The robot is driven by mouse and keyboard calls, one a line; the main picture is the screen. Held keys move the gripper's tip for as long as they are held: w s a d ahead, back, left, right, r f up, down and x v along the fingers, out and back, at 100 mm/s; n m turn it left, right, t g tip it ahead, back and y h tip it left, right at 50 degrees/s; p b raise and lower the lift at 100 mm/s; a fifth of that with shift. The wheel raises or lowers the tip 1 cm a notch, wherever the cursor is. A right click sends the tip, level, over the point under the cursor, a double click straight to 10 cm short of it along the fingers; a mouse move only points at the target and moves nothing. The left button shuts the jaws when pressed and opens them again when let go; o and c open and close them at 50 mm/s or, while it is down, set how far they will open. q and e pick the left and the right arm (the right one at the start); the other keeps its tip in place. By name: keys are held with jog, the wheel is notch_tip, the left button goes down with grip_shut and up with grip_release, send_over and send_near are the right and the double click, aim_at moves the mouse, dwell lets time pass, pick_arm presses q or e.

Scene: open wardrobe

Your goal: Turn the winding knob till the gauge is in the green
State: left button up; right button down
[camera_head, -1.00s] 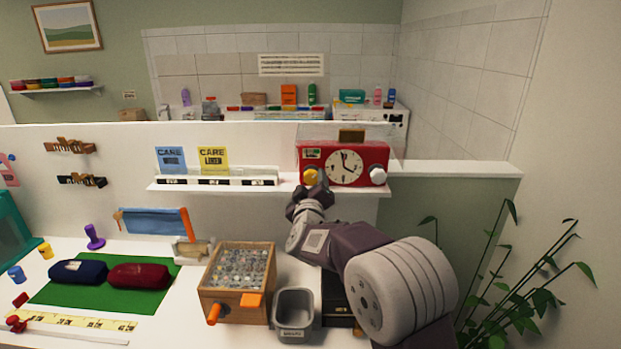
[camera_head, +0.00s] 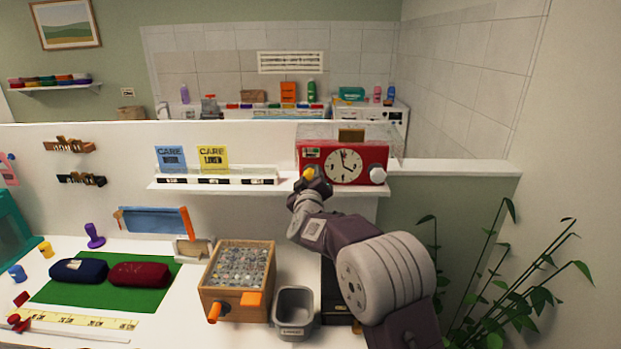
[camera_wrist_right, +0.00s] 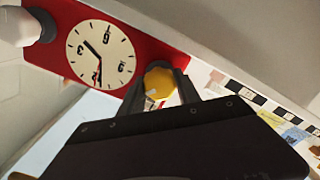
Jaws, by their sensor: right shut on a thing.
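A red clock box (camera_head: 311,163) stands on the white shelf, with a round white dial (camera_head: 344,166) in the middle of its front. The yellow winding knob (camera_head: 309,174) is at its lower left, and a white knob (camera_head: 377,175) is at its lower right. A small gauge (camera_head: 311,153) with some green shows above the yellow knob; its needle is too small to read. My right gripper (camera_head: 311,181) is shut on the yellow knob. In the right wrist view the yellow knob (camera_wrist_right: 158,83) sits between the dark fingers. My left gripper is not in view.
Blue and yellow cards (camera_head: 212,158) stand on the shelf left of the clock. Below are a wooden box of small pieces (camera_head: 211,281) and a grey bin (camera_head: 276,312). A plant (camera_head: 520,285) is at the right.

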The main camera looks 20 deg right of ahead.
jog(key=m+b, duration=0.1)
jog(key=m, duration=0.4)
jog(key=shift+f, duration=0.15)
jog(key=m+b, duration=0.2)
jog(key=m, duration=0.2)
jog(key=shift+m, duration=0.3)
jog(key=m+b, duration=0.1)
jog(key=m, duration=0.3)
jog(key=shift+m+b, duration=0.3)
jog(key=shift+b, duration=0.1)
jog(key=m+b, duration=0.2)
jog(key=m, duration=0.3)
jog(key=shift+f, duration=0.1)
jog(key=m+b, duration=0.2)
jog(key=m, duration=0.3)
jog(key=shift+d, duration=0.1)
jog(key=m+b, duration=0.2)
jog(key=m, duration=0.3)
jog(key=m+b, duration=0.2)
jog(key=m, duration=0.3)
jog(key=shift+m, duration=0.4)
jog(key=shift+m+b, duration=0.95)
jog(key=shift+m, duration=1.25)
